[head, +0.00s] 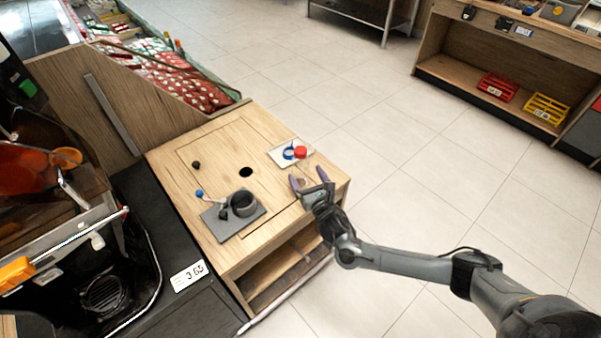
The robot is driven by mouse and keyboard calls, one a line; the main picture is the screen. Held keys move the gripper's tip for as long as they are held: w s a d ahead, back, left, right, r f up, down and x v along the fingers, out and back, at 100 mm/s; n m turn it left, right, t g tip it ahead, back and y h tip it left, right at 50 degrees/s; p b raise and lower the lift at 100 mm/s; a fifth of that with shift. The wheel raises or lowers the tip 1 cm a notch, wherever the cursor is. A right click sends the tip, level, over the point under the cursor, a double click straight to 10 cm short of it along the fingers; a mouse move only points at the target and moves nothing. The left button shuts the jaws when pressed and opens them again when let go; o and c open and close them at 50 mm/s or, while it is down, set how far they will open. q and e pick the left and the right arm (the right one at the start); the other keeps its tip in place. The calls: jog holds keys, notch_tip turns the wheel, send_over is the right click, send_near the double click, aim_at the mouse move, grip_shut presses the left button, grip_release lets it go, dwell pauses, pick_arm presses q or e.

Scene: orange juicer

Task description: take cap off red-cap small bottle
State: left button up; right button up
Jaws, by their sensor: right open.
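A red cap (300,152) shows on a small white tray (278,161) at the far right corner of the wooden counter. Any bottle body under it is too small to make out. A blue ring-like cap (288,153) is right beside it on the left. My right gripper (308,177) is open, with its two purple-grey fingers just in front of the white tray, near the counter's right edge. It looks empty and apart from the red cap. My left gripper is not in view.
A grey mat (232,229) with a dark cup (243,203) lies on the counter's front left. A small blue-topped item (199,193) and a black knob (196,165) are nearby. A round hole (246,172) is mid-counter. The juicer machine (60,230) stands at left.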

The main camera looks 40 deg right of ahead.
aim_at(298, 161)
jog(key=shift+x, duration=0.8)
jog(key=shift+w+b, duration=0.35)
jog(key=shift+b+x, duration=1)
jog(key=shift+x, duration=1.35)
jog(key=shift+r, duration=0.15)
jog(key=c, duration=1)
jog(key=shift+c, duration=0.3)
jog(key=shift+r, duration=0.1)
